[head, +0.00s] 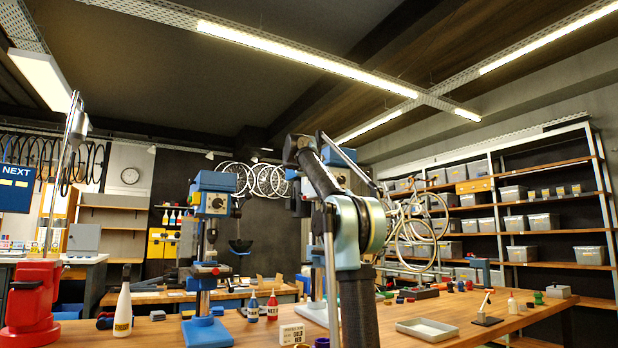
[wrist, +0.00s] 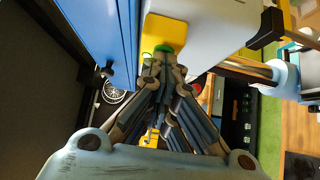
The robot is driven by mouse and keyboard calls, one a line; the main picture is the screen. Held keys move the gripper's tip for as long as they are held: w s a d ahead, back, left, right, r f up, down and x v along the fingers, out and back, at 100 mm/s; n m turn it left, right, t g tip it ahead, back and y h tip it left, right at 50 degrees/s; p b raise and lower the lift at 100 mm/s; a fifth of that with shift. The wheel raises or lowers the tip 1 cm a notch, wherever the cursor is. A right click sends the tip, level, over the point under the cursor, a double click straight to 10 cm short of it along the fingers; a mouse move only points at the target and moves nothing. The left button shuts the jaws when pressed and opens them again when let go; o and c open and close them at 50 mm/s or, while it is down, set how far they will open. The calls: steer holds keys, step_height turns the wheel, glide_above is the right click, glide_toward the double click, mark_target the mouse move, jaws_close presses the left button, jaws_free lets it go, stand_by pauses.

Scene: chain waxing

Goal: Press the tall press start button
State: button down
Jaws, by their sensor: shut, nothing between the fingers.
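In the wrist view, a yellow plate (wrist: 166,31) sits on the tall press between a blue panel (wrist: 100,28) and a pale grey body (wrist: 205,28). A round green start button (wrist: 163,48) shows at its lower edge, partly covered by my fingertips. My gripper (wrist: 164,60) is shut and empty, with its tips at the button. I cannot tell whether they touch it or stop just short. In the head view, a blue press head (head: 336,157) shows partly behind my arm. My gripper and the button are hidden there.
Another blue press (head: 214,200) stands on the bench at left. A white bottle (head: 123,305), a red stand (head: 32,300), small bottles (head: 272,306) and a grey tray (head: 427,329) are on the benches. A bicycle (head: 415,225) and shelves (head: 540,220) are at right.

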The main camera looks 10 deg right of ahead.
steer(key=shift+d, duration=0.15)
steer(key=w+a+v, duration=0.1)
steer(key=a+v, duration=0.2)
steer(key=v, duration=0.9)
steer(key=shift+s, duration=0.2)
steer(key=shift+a, duration=0.2)
